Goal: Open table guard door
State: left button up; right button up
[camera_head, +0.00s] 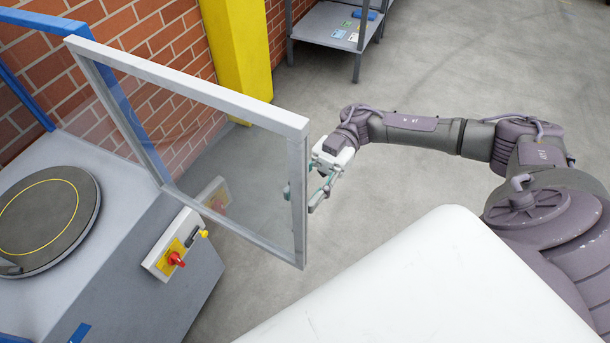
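The guard door (187,82) is a clear pane in a pale grey frame. It stands swung out from the table (135,180), with its free end beyond the table's right side. My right gripper (302,198) is at the upright post of that free end. Its teal fingers look spread apart: one shows through the pane left of the post, the other right of it. The post hides part of the gripper, and I cannot tell whether the fingers touch it. My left gripper is out of view.
The table carries a dark round turntable (48,215) and a box with a red-and-yellow switch (175,258). A blue frame (25,98) stands behind. A yellow column (237,55) and grey shelf (330,25) are at the back. Open floor (430,180) lies right of the door.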

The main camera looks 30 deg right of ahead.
jog(key=v, duration=1.2)
